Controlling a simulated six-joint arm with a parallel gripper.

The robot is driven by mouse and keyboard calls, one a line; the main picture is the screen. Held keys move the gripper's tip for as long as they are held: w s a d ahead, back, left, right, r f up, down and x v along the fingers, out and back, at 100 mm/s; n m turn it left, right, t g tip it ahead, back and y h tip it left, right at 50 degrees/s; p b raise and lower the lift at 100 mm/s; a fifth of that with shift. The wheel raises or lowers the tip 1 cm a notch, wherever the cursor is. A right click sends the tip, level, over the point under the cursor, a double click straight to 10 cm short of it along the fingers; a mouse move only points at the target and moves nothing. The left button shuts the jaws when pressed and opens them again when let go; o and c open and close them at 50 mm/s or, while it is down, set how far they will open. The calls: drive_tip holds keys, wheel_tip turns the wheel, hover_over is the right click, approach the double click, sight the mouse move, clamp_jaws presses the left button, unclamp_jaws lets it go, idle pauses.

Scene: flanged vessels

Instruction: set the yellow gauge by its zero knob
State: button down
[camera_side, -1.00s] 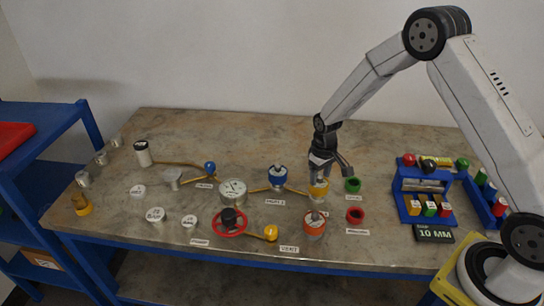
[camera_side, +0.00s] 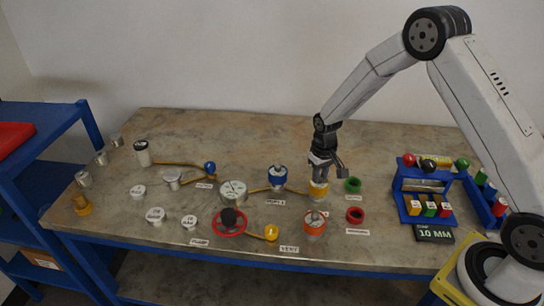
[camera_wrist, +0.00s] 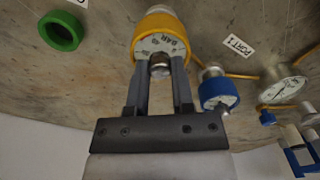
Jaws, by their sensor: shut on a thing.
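The yellow gauge (camera_side: 318,189) stands upright on the bench, a short white cylinder with a yellow ring. In the wrist view its yellow ring (camera_wrist: 160,24) surrounds a white dial marked BAR. A small grey zero knob (camera_wrist: 160,68) stands out from the dial. My gripper (camera_wrist: 160,72) is directly over the gauge, with one finger on each side of the knob, shut on it. In the side view my gripper (camera_side: 320,176) hides most of the dial and the knob. The pointer's reading cannot be made out.
A green ring (camera_side: 353,185) and a red ring (camera_side: 355,215) lie just right of the gauge. A blue rack (camera_side: 424,192) stands further right.

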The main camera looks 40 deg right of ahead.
drive_tip(key=m, duration=1)
idle(0.4)
drive_tip(key=shift+c, duration=2.3)
unclamp_jaws()
drive_tip(key=shift+r, duration=0.1)
drive_tip(key=shift+r, duration=3.8)
